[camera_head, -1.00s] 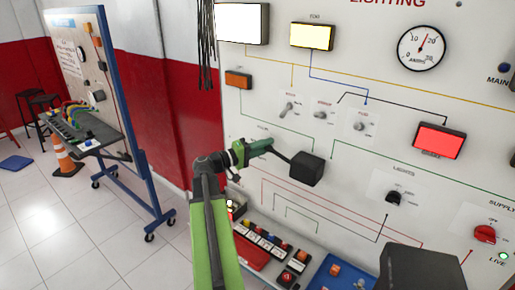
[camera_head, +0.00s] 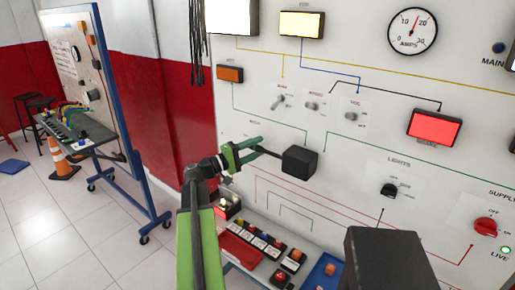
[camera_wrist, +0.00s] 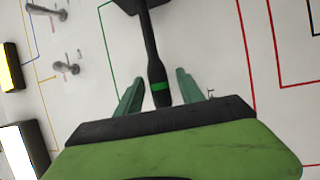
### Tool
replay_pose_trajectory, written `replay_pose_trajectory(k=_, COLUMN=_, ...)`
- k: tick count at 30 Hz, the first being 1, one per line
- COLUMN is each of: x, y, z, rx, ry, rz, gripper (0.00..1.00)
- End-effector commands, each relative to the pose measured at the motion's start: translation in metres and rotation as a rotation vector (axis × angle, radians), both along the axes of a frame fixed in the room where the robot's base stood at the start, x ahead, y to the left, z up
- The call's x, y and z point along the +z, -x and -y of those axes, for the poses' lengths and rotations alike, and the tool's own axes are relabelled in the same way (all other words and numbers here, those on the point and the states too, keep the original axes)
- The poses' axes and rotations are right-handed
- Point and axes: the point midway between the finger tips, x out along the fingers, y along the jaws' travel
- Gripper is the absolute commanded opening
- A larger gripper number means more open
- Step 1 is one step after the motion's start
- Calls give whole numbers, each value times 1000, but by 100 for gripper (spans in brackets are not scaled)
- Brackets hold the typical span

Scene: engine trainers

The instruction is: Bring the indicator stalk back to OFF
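The indicator stalk (camera_head: 268,152) is a thin black lever that sticks out to the left and slightly up from a black box (camera_head: 300,162) on the lighting panel. In the wrist view the stalk (camera_wrist: 155,60) shows a green band near its tip. My gripper (camera_head: 252,150) is at the stalk's free end. In the wrist view my gripper (camera_wrist: 158,85) has its green fingers apart, one on each side of the stalk, with visible gaps. The stalk's very tip is hidden behind the gripper body. I cannot read any position marks for the stalk.
Toggle switches (camera_head: 313,106) sit above the box. An amber lamp (camera_head: 230,74) is dark, and a red lamp (camera_head: 435,127) is lit. A shelf with several small switch blocks (camera_head: 268,245) lies below my gripper. A dark box (camera_head: 385,260) stands at the lower right.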

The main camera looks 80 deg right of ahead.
Motion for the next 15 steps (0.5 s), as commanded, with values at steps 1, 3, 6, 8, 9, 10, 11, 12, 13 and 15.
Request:
replay_pose_trajectory(k=1, x=0, y=1, z=0, rx=-1, ry=0, rz=0, gripper=45)
replay_pose_trajectory(k=3, x=0, y=1, z=0, rx=-2, ry=0, rz=0, gripper=45)
replay_pose_trajectory(k=6, x=0, y=1, z=0, rx=-2, ry=0, rz=0, gripper=45)
replay_pose_trajectory(k=8, x=-1, y=-2, z=-2, rx=-1, ry=0, rz=0, gripper=45)
replay_pose_trajectory(k=9, x=-2, y=-6, z=-5, rx=0, ry=0, rz=0, gripper=45)
replay_pose_trajectory(k=10, x=-3, y=-9, z=-8, rx=0, ry=0, rz=0, gripper=45)
replay_pose_trajectory(k=11, x=-4, y=-13, z=-12, rx=0, ry=0, rz=0, gripper=45)
replay_pose_trajectory(k=12, x=-6, y=-19, z=-17, rx=0, ry=0, rz=0, gripper=45)
replay_pose_trajectory(k=13, x=-7, y=-25, z=-22, rx=1, ry=0, rz=0, gripper=45)
replay_pose_trajectory(k=15, x=-10, y=-41, z=-34, rx=2, ry=0, rz=0, gripper=45)
